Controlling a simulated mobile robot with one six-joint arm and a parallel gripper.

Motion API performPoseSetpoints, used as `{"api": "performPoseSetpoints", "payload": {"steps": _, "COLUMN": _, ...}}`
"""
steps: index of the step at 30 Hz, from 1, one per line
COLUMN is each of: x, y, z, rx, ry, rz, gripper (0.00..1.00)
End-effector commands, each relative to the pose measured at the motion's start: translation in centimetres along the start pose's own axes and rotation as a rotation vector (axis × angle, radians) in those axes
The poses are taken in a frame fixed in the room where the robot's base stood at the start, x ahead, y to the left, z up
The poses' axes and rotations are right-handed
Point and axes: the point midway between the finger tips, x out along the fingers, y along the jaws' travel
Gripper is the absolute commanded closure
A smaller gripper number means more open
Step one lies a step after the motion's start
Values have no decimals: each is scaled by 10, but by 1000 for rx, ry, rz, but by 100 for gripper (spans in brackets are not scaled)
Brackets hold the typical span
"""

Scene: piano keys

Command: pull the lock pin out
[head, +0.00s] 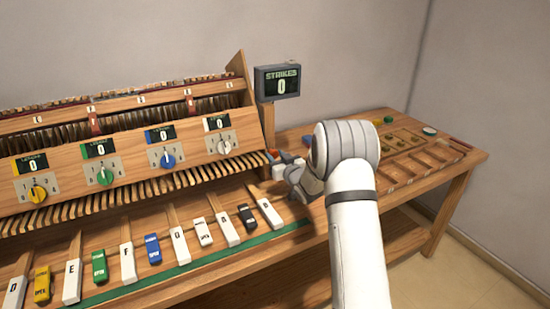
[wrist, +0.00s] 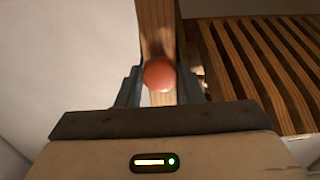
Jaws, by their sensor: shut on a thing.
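The lock pin shows as a round orange-red knob (wrist: 159,74) between the two fingers in the wrist view. In the head view a small bit of orange-red (head: 273,153) shows at the right end of the piano case. My gripper (head: 281,164) is at that end, partly hidden by my own wrist. In the wrist view my gripper (wrist: 159,88) is shut on the knob. A wooden post (wrist: 156,25) stands right behind the knob. The pin's shaft is hidden, so I cannot tell how deep it sits.
A STRIKES display (head: 280,82) reading 0 stands just above and behind my gripper. Lettered keys (head: 229,232) lie in front to the left. Wooden slats (wrist: 255,60) fill the wrist view's right side. A tray with compartments (head: 400,182) is on the bench at right.

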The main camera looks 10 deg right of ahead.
Motion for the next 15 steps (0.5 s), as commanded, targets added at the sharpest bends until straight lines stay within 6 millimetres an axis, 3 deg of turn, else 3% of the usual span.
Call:
{"api": "performPoseSetpoints", "payload": {"steps": 5, "x": -2, "y": 0, "z": 1, "rx": 0, "ry": 0, "rz": 0, "gripper": 100}}
{"api": "performPoseSetpoints", "payload": {"steps": 15, "x": -30, "y": -1, "z": 1, "rx": -1, "ry": 0, "rz": -1, "gripper": 100}}
